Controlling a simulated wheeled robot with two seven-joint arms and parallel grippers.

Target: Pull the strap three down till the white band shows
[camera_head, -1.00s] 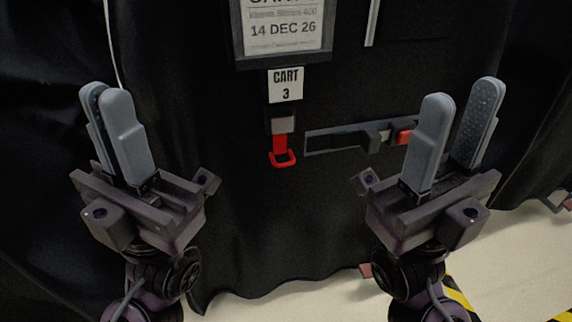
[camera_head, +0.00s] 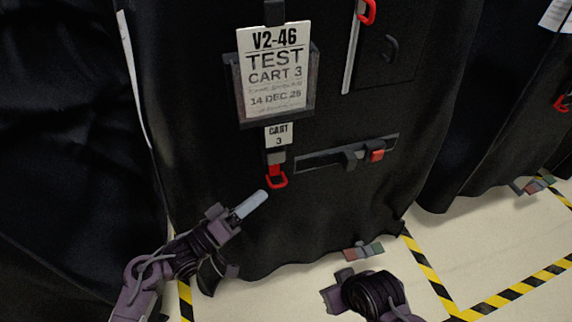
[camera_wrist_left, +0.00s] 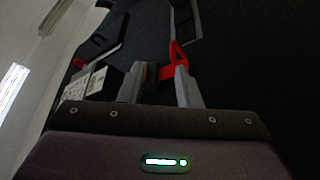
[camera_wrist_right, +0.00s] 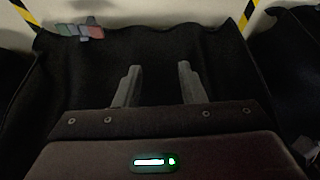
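The strap under the CART 3 label (camera_head: 278,135) hangs from a grey buckle on the black cart cover and ends in a red loop (camera_head: 276,180). My left gripper (camera_head: 262,196) is just below and left of this loop, its fingers pointing up toward it. In the left wrist view its two fingers are apart, and a red loop (camera_wrist_left: 178,55) shows beyond them, nearer the right finger; I cannot tell whether they touch. My right gripper (camera_wrist_right: 157,75) is open and empty in its wrist view, facing black cover; its fingers are hidden in the head view.
A clear pocket with a TEST CART 3 sheet (camera_head: 275,75) hangs above. A horizontal strip with a grey and red buckle (camera_head: 376,156) lies to the right. Another red loop (camera_head: 367,12) is at the top. Pale floor with striped tape (camera_head: 430,270) is below; another covered cart stands right.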

